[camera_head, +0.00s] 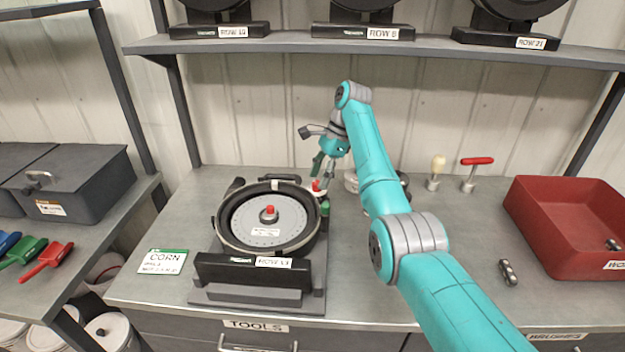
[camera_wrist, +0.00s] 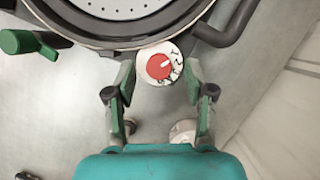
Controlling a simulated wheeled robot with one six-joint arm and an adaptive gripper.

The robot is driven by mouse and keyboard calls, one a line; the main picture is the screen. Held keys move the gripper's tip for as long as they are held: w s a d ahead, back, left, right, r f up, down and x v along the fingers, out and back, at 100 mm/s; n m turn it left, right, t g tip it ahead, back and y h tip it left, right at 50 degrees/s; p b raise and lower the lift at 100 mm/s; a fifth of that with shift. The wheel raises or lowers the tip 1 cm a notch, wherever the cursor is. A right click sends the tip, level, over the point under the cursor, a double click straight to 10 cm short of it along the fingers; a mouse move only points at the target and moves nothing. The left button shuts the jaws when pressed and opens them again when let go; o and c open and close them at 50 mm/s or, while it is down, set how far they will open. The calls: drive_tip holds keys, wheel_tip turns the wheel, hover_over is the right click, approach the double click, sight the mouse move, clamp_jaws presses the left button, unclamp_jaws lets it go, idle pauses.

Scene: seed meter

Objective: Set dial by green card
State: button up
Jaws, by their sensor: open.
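The seed meter (camera_head: 228,238) stands on the bench, a round black housing with a grey perforated disc (camera_head: 268,222) and a red-topped hub. Its dial (camera_wrist: 159,64) is a white knob with a red centre, a white pointer line and dark marks on its rim, on the housing's edge. The dial also shows in the head view (camera_head: 316,186). My gripper (camera_wrist: 155,84) is open, its green fingers on either side of the dial; contact cannot be told. The green-banded card (camera_head: 163,262) lies left of the meter and reads CORN; its smaller lines are too blurred to read.
A green-handled part (camera_wrist: 22,42) sits beside the dial on the housing. A red bin (camera_head: 570,225) stands at the right, with a small metal part (camera_head: 508,272) before it. Two handled tools (camera_head: 476,174) stand behind. A shelf (camera_head: 370,46) spans above.

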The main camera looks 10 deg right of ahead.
drive_tip(key=shift+s+f, duration=0.1)
drive_tip(key=shift+f, duration=0.3)
drive_tip(key=shift+a+f, duration=0.25)
drive_tip(key=shift+f, duration=0.05)
clamp_jaws()
